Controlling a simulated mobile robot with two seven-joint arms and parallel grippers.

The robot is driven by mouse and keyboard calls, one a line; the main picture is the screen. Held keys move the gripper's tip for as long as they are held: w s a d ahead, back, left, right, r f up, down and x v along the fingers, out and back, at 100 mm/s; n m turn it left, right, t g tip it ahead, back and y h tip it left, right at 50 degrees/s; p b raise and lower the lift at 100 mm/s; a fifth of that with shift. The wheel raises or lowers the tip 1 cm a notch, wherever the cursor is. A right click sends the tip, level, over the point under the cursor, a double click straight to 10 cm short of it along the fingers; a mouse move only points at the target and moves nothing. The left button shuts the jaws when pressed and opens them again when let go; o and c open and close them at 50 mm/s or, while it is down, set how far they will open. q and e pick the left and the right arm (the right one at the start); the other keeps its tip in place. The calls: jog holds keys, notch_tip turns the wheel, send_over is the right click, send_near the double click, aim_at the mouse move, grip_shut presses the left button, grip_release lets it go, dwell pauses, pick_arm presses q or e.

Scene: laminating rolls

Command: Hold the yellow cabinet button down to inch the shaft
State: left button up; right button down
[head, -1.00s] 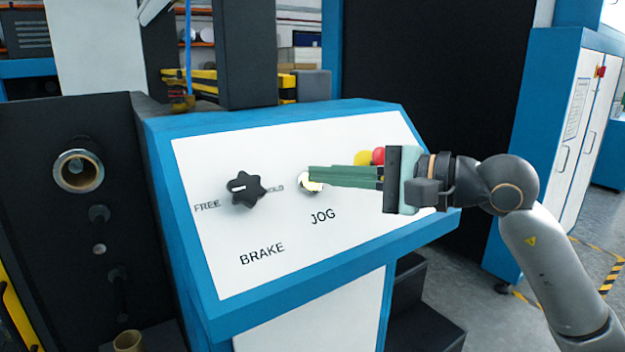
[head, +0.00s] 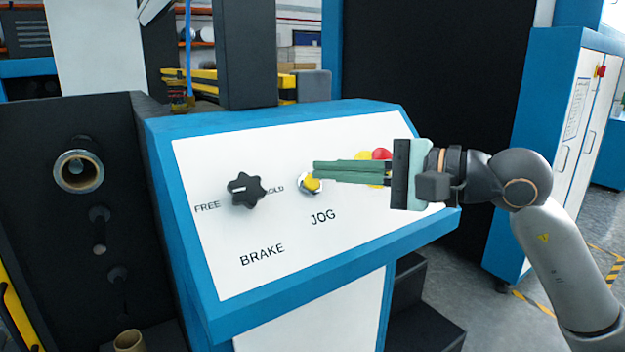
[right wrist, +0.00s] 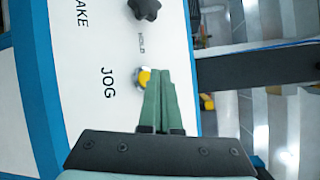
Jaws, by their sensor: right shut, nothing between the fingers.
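The yellow JOG button (head: 312,183) sits in a silver ring on the white sloped face of the cabinet panel (head: 340,230). It also shows in the right wrist view (right wrist: 143,78), just beyond and left of the fingertips. My right gripper (head: 316,171) is shut and empty, its green fingers pointing left with the tips at the button's upper right edge. I cannot tell whether the tips touch the button. In the right wrist view the closed fingers (right wrist: 160,74) lie side by side. My left gripper is not in view.
A black BRAKE knob (head: 246,189) is left of the button, between FREE and HOLD. A red button (head: 381,154) and a yellow part are partly hidden behind my right fingers. A dark machine side with a brass-rimmed shaft end (head: 78,171) stands at the left.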

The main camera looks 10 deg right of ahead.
jog(key=shift+r, duration=0.1)
jog(key=s+r, duration=0.1)
jog(key=s+d+r+p, duration=0.1)
jog(key=s+r, duration=0.1)
jog(key=shift+s+d+r, duration=0.1)
jog(key=shift+s+r, duration=0.05)
jog(key=shift+r, duration=0.05)
dwell(0.4)
dwell(0.7)
